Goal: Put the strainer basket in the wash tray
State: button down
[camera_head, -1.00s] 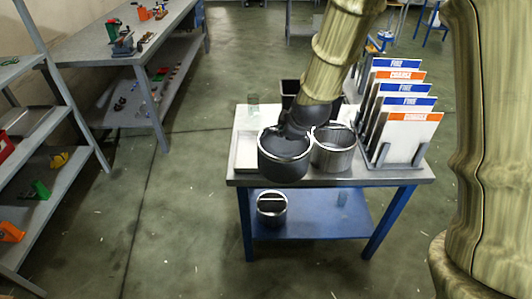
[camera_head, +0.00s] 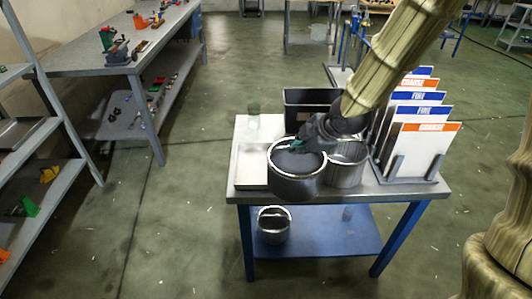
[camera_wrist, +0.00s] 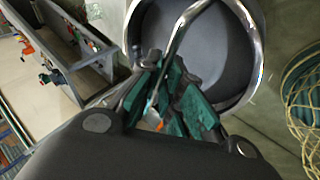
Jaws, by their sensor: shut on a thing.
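The strainer basket (camera_head: 297,186) is a round metal pot with a dark inside, a bright rim and a hoop handle. My gripper (camera_head: 293,148) is shut on its handle; the green fingers (camera_wrist: 168,78) close on the metal hoop in the wrist view, where the basket (camera_wrist: 215,60) hangs roughly level. In the head view the basket overlaps the table's front part, just right of the shallow white wash tray (camera_head: 251,166). Its height above the table is hard to tell. It hides part of the tray's right side.
A second metal pot (camera_head: 346,172) stands close on the right. A black bin (camera_head: 306,97) and a clear glass (camera_head: 253,109) are behind. Labelled boards (camera_head: 420,145) stand in a rack at the right. Another pot (camera_head: 274,232) is on the blue lower shelf (camera_head: 330,240).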

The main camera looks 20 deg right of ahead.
jog(key=w+a+f+p, duration=0.2)
jog(key=w, duration=0.5)
jog(key=w+a+f+p, duration=0.2)
jog(key=w+a, duration=0.1)
jog(key=w, duration=0.4)
jog(key=shift+f, duration=0.4)
jog(key=shift+w+a+f, duration=0.1)
jog(key=shift+f, duration=0.05)
jog(key=c, duration=1.6)
grip_release()
jog(key=shift+r, duration=0.2)
jog(key=shift+b+v, duration=0.75)
jog(key=shift+v, duration=5.2)
